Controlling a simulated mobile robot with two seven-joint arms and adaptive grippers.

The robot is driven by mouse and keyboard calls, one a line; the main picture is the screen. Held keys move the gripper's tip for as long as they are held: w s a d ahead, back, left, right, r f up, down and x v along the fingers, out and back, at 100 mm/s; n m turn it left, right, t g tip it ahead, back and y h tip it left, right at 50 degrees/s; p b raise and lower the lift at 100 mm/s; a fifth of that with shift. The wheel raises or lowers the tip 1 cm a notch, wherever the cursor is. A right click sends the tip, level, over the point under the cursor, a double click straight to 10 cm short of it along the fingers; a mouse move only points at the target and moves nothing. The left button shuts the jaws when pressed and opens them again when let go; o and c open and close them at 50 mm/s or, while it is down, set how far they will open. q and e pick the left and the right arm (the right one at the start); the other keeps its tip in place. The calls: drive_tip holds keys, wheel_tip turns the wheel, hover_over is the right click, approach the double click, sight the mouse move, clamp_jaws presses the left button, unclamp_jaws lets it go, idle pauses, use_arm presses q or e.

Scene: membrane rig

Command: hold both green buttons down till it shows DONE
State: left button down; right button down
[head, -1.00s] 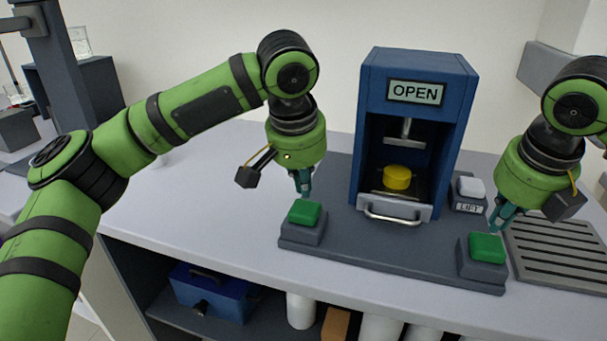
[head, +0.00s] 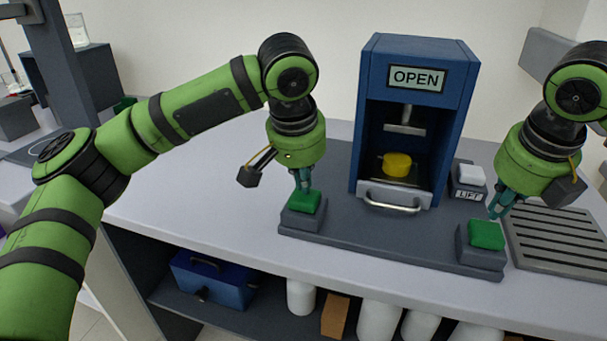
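The blue press (head: 461,120) stands on a dark grey base plate (head: 380,241), and its display (head: 416,78) reads OPEN. A yellow round piece (head: 397,164) sits inside the press. The left green button (head: 305,202) and the right green button (head: 487,235) are on grey blocks at the plate's front corners. My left gripper (head: 303,188) points down at the left button, its tips at or just above the top; I cannot tell if they touch. My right gripper (head: 495,211) is just above and behind the right button, seemingly apart from it. Both grippers' fingers look close together.
A white button labelled LIFT (head: 471,176) stands right of the press. A slotted grey tray (head: 562,243) lies at the right. A blue box (head: 213,279) and white containers (head: 301,297) are on the shelf below. The table left of the plate is clear.

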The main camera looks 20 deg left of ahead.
sight(490, 229)
use_arm(q)
drive_tip(key=shift+f, duration=0.65)
drive_tip(key=shift+s+f, duration=0.1)
drive_tip(key=shift+f, duration=0.1)
use_arm(e)
drive_tip(key=shift+f, duration=0.2)
use_arm(q)
drive_tip(key=shift+s+f, duration=0.1)
drive_tip(key=shift+f, duration=0.05)
use_arm(e)
drive_tip(key=shift+s+f, duration=0.1)
drive_tip(key=shift+f, duration=1.4)
drive_tip(key=shift+s+f, duration=0.15)
drive_tip(key=shift+f, duration=0.2)
idle(1.4)
idle(2.7)
drive_tip(key=shift+r, duration=3.8)
